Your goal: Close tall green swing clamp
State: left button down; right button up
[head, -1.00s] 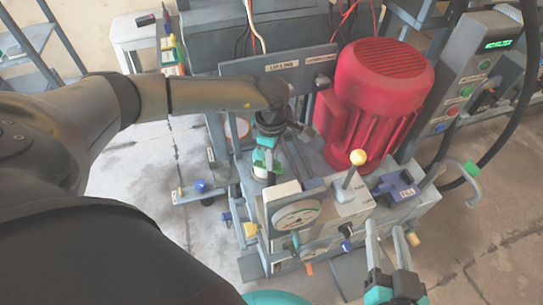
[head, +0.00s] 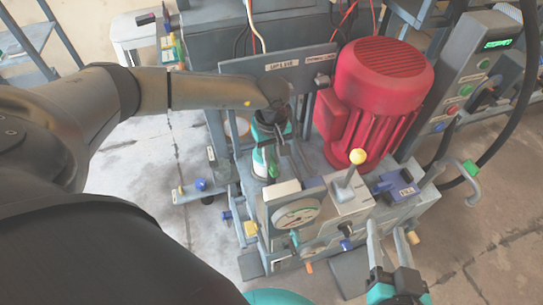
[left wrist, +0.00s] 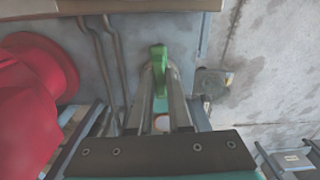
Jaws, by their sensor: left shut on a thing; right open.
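The green swing clamp shows as a green handle (left wrist: 159,60) between the fingertips of my left gripper (left wrist: 160,75) in the left wrist view. The fingers are closed around it. In the head view a small part of the green handle (head: 273,167) shows beside my left gripper (head: 268,166), left of the red motor. The rest of the clamp is hidden by my gripper and arm. My right gripper (head: 386,238) is open and empty at the lower right, in front of the press unit.
A red motor (head: 385,75) stands right of my left gripper. In front are a gauge (head: 297,214), a yellow-knobbed lever (head: 357,158) and a blue block (head: 395,185). A control panel (head: 485,65) with buttons stands at the right. Floor is clear at lower right.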

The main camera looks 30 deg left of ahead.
pick_arm(q)
jog(key=shift+m, duration=0.6)
jog(key=c, duration=0.8)
grip_release()
jog(key=shift+c, duration=0.2)
jog(key=shift+r, duration=0.15)
